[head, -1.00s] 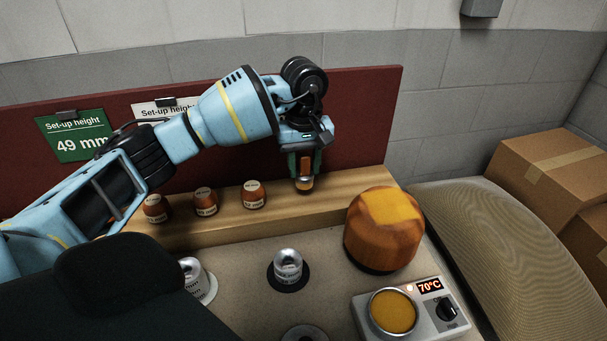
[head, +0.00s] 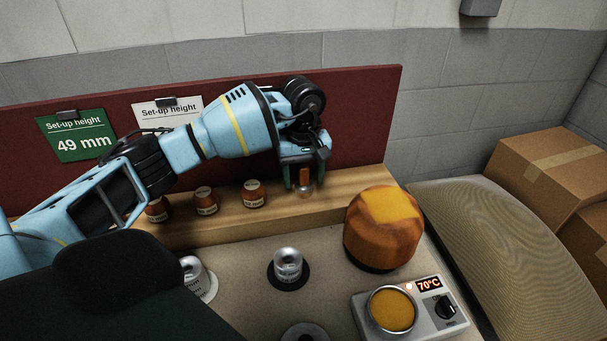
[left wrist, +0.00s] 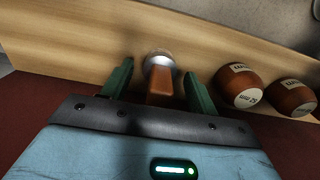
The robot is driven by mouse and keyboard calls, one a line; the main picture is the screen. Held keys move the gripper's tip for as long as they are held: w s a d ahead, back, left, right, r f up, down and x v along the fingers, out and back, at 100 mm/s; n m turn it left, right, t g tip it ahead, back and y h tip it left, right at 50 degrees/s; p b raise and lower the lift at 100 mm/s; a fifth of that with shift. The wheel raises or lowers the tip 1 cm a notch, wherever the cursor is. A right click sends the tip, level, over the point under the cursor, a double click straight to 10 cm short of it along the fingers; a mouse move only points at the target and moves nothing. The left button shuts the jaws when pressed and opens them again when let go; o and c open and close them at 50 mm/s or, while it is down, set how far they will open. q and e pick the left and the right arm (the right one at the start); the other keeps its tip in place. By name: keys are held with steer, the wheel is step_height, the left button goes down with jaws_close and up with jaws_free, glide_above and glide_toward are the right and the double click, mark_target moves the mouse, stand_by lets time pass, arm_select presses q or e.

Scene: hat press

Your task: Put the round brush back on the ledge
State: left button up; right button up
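The round brush (head: 305,177) has an orange-brown handle and a pale round bottom. It stands upright on the wooden ledge (head: 350,187), towards its right end. My left gripper (head: 304,182) is around the handle from above, with its green fingers apart. In the left wrist view the brush (left wrist: 160,84) stands between the fingers of my left gripper (left wrist: 159,85), with a gap on each side of the handle. My right gripper is not in view.
Several brown labelled blocks, one here (head: 254,194), stand on the ledge left of the brush. A large orange-brown block (head: 383,232) stands in front to the right. A heater (head: 440,308) reads 70°C. A red board (head: 365,120) rises behind the ledge.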

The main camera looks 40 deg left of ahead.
arm_select(q)
step_height(320, 180, up, 12)
steer(key=shift+r, duration=0.15)
stand_by(0.6)
stand_by(0.3)
